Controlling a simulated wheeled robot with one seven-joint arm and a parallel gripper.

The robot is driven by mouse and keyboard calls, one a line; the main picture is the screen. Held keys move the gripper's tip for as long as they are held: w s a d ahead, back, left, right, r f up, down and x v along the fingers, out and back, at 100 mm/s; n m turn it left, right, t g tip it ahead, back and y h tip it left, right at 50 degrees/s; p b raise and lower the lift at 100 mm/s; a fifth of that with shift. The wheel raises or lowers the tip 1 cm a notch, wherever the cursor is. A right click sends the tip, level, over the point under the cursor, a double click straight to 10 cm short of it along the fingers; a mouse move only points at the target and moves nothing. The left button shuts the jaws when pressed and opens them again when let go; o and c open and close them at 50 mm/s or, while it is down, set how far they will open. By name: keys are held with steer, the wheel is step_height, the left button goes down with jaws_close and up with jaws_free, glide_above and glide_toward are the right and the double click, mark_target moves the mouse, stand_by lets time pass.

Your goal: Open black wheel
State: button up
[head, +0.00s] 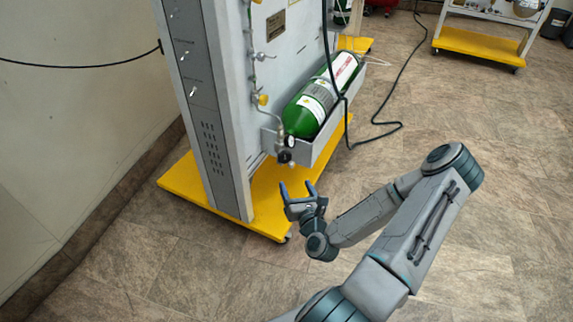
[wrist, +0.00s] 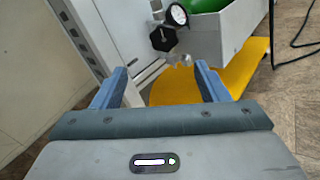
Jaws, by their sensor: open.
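The black wheel (wrist: 163,38) shows in the wrist view as a small knob beside a round gauge (wrist: 177,14), at the end of the green cylinder. In the head view the black wheel (head: 284,157) sits just below the gauge (head: 290,141). The green oxygen cylinder (head: 312,104) lies in a grey tray on the trainer's side. My gripper (head: 298,190) is open and empty, a little below and in front of the wheel, apart from it. In the wrist view, my gripper (wrist: 160,84) has its two blue fingers spread, with the wheel beyond and above the fingertips.
The grey trainer panel (head: 205,100) stands left of the wheel on a yellow base (head: 268,205). The grey cylinder tray (head: 325,140) is close behind the wheel. A black cable (head: 375,137) runs over the floor.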

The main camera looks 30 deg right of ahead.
mark_target(285, 157)
steer(key=shift+m, duration=0.4)
steer(key=w+d, duration=0.1)
steer(key=w, duration=0.3)
steer(key=w+d+b, duration=0.1)
steer(key=w, duration=0.4)
steer(key=w+b, duration=0.1)
steer(key=w, duration=0.3)
steer(key=shift+w+d, duration=0.25)
steer(key=shift+d, duration=0.15)
steer(key=c, duration=1)
